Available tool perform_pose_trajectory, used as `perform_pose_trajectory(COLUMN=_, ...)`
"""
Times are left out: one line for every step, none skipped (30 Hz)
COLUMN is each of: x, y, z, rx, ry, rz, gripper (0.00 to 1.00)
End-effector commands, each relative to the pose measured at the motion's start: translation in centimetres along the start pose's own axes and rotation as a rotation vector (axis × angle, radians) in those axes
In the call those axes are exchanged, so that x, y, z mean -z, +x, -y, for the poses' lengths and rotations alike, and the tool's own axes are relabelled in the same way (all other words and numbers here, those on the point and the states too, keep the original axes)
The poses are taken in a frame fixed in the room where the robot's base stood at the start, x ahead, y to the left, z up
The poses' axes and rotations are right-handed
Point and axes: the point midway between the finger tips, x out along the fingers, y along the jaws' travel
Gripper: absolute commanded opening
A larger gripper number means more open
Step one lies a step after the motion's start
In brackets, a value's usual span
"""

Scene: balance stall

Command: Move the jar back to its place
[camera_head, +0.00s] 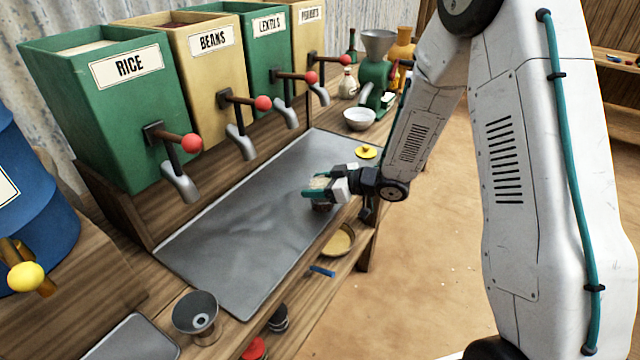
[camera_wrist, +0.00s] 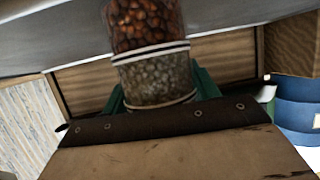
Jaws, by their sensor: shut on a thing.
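The jar (camera_wrist: 153,55) is clear, with a layer of reddish-brown beans and a layer of pale grey grains parted by a light band. It fills the upper middle of the wrist view, between my teal fingers. In the head view my gripper (camera_head: 322,188) is shut on the jar, over the right part of the grey metal mat (camera_head: 235,235). There the jar is mostly hidden by the fingers, and I cannot tell whether it touches the mat. A yellow lid (camera_head: 366,152) lies on the mat beyond my gripper.
Bins labelled rice (camera_head: 110,120), beans (camera_head: 205,75), lentils and another line the back, their red-knobbed levers and spouts overhanging the mat. A white bowl (camera_head: 360,119) and green grinder (camera_head: 374,80) stand far right. A metal funnel (camera_head: 196,314) stands front left. The mat's left part is clear.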

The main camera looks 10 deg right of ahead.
Motion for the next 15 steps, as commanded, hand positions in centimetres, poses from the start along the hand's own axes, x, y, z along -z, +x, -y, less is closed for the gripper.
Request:
perform_pose_trajectory(x=0.07, y=0.09, z=0.11, rx=0.004, ry=-0.002, rz=-0.001, gripper=0.26)
perform_pose_trajectory(x=0.09, y=0.14, z=0.16, rx=0.006, ry=-0.003, rz=-0.001, gripper=0.26)
perform_pose_trajectory(x=0.11, y=0.20, z=0.24, rx=0.008, ry=-0.004, rz=-0.001, gripper=0.26)
perform_pose_trajectory(x=0.13, y=0.24, z=0.28, rx=0.009, ry=-0.004, rz=-0.001, gripper=0.26)
perform_pose_trajectory(x=0.14, y=0.28, z=0.33, rx=0.010, ry=-0.004, rz=-0.001, gripper=0.26)
perform_pose_trajectory(x=0.17, y=0.32, z=0.38, rx=0.011, ry=-0.005, rz=-0.001, gripper=0.26)
perform_pose_trajectory(x=0.18, y=0.35, z=0.41, rx=0.012, ry=-0.005, rz=-0.001, gripper=0.26)
perform_pose_trajectory(x=0.19, y=0.38, z=0.44, rx=0.012, ry=-0.005, rz=-0.001, gripper=0.26)
perform_pose_trajectory(x=0.20, y=0.40, z=0.46, rx=0.013, ry=-0.005, rz=-0.001, gripper=0.26)
perform_pose_trajectory(x=0.21, y=0.42, z=0.48, rx=0.013, ry=-0.005, rz=-0.001, gripper=0.26)
perform_pose_trajectory(x=0.21, y=0.42, z=0.48, rx=0.013, ry=-0.005, rz=-0.001, gripper=0.26)
perform_pose_trajectory(x=0.21, y=0.43, z=0.49, rx=0.013, ry=-0.005, rz=-0.001, gripper=0.26)
perform_pose_trajectory(x=0.21, y=0.42, z=0.49, rx=0.013, ry=-0.005, rz=-0.001, gripper=0.65)
perform_pose_trajectory(x=0.20, y=0.42, z=0.48, rx=0.013, ry=-0.005, rz=-0.001, gripper=0.73)
perform_pose_trajectory(x=0.20, y=0.40, z=0.46, rx=0.012, ry=-0.005, rz=-0.001, gripper=0.85)
